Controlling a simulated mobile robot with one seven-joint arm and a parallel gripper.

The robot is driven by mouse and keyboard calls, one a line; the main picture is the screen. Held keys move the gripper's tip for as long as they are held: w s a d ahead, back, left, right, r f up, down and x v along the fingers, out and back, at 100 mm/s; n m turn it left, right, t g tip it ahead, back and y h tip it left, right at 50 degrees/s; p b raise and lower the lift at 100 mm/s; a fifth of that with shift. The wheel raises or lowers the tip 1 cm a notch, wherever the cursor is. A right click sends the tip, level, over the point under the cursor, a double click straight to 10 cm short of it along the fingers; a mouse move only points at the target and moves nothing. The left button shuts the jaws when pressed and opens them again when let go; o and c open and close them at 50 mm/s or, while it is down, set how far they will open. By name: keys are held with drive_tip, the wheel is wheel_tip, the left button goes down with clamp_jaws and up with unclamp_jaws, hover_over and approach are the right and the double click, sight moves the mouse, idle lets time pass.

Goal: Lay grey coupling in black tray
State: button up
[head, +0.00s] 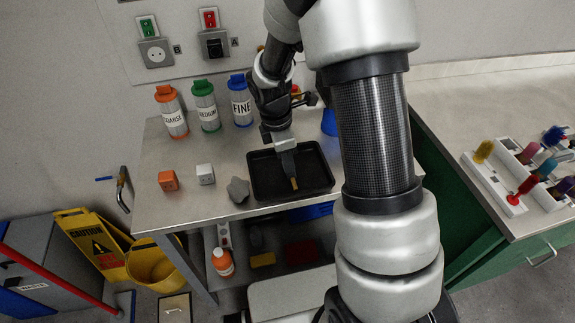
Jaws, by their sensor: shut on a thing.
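The black tray (259,188) lies on the steel table, a shallow rectangle with a raised rim. My gripper (291,172) points down over the middle of the tray, low inside its outline. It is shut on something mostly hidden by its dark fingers. A small tan-brown piece (294,184) shows at the tips, and I cannot tell whether it is held or lies in the tray. A grey lump (238,190) sits on the table just left of the tray, apart from my gripper. I cannot tell whether this lump or the held thing is the grey coupling.
An orange block (168,180) and a white block (205,174) stand left on the table. Bottles labelled coarse (172,112), medium (206,106) and fine (241,101) stand at the back. A green bench with a white rack (492,182) is at right. My arm hides the table's right part.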

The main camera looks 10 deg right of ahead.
drive_tip(key=shift+f, duration=0.45)
drive_tip(key=shift+f, duration=0.1)
drive_tip(key=shift+f, duration=0.15)
drive_tip(key=o, duration=1)
